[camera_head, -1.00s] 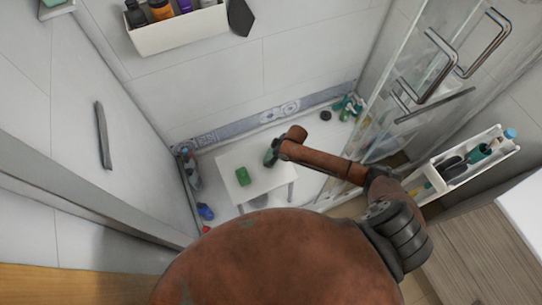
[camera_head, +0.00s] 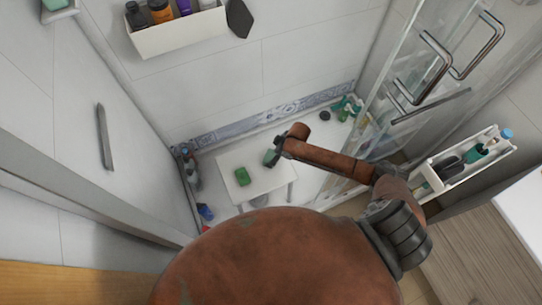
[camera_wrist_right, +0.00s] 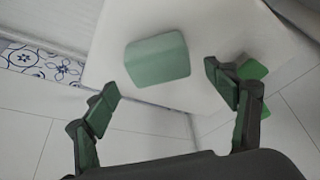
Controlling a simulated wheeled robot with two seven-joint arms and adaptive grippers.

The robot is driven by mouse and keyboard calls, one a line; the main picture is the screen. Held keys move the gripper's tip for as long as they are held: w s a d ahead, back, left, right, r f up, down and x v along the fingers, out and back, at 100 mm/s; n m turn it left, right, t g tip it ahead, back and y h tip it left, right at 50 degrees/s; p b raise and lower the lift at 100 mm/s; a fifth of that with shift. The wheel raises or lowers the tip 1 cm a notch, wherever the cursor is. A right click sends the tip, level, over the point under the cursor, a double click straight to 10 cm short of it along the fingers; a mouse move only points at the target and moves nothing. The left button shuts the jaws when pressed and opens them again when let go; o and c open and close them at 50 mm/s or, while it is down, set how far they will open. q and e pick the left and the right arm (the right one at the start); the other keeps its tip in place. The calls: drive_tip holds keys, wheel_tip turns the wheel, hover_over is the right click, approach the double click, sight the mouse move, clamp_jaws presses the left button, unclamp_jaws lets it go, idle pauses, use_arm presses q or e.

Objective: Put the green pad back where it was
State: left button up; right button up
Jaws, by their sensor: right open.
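A white stool (camera_head: 262,190) stands in the shower corner. A bright green block (camera_head: 242,176) lies on its left part; it also shows in the right wrist view (camera_wrist_right: 254,70), partly behind a finger. A paler green pad (camera_wrist_right: 157,59) with rounded corners is over the white stool top, in front of my right gripper (camera_wrist_right: 163,84). In the head view this pad (camera_head: 270,158) is at the end of my arm. My right gripper is open, with its fingers on either side of the pad's near edge and apart from it. My left gripper is out of view.
A glass shower door (camera_head: 400,90) with metal handles is right of my arm. A white caddy (camera_head: 465,165) with bottles hangs below it. A white wall shelf (camera_head: 178,28) holds bottles. Bottles stand on the floor left of the stool. A small dark round thing (camera_head: 325,115) lies behind it.

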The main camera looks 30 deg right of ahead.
drive_tip(key=p+v, duration=0.1)
drive_tip(key=v, duration=0.7)
drive_tip(key=shift+r+p, duration=0.2)
drive_tip(key=shift+p, duration=0.2)
drive_tip(key=shift+d, duration=0.1)
drive_tip(key=s+a+r+m, duration=0.2)
drive_tip(key=s+a+m, duration=0.15)
drive_tip(key=s, duration=1.25)
drive_tip(key=s+d+r+m+h, duration=0.2)
drive_tip(key=s+d, duration=0.2)
drive_tip(key=s, duration=0.2)
drive_tip(key=s+d+r+m+h, duration=0.2)
drive_tip(key=s+d+m, duration=0.15)
drive_tip(key=s, duration=0.35)
wheel_tip(320, 180, down, 28)
drive_tip(key=s+n+g, duration=0.1)
drive_tip(key=s+g, duration=0.1)
drive_tip(key=s+f+n, duration=0.1)
drive_tip(key=s+f, duration=1.7)
drive_tip(key=s, duration=0.2)
drive_tip(key=shift+a+g+y, duration=0.25)
drive_tip(key=shift+g+y, duration=0.15)
